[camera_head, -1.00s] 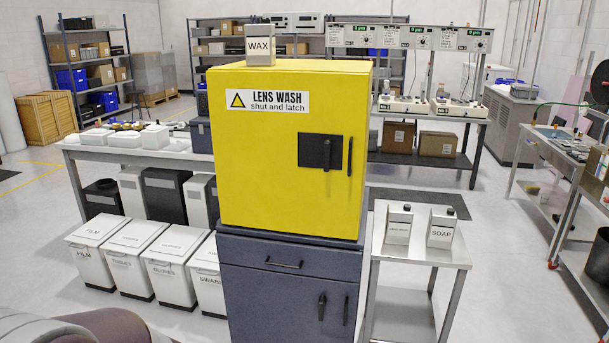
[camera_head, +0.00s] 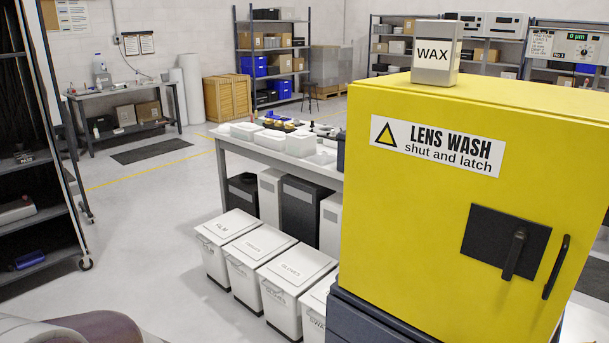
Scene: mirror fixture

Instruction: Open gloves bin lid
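The gloves bin (camera_head: 284,306) is a white bin with a dark base, third in a row on the floor, left of the yellow cabinet. Its lid (camera_head: 298,267) looks shut and carries the word GLOVES. A handle shows on its front. Neither of my grippers is in view. Only a rounded grey and brown part, which seems to be mine, shows at the bottom left corner.
The film bin (camera_head: 213,264) and another bin (camera_head: 243,284) stand left of it, the swabs bin (camera_head: 314,310) right. The yellow lens wash cabinet (camera_head: 450,210) with the wax box (camera_head: 436,55) fills the right. A table (camera_head: 240,150) stands behind; floor left is clear.

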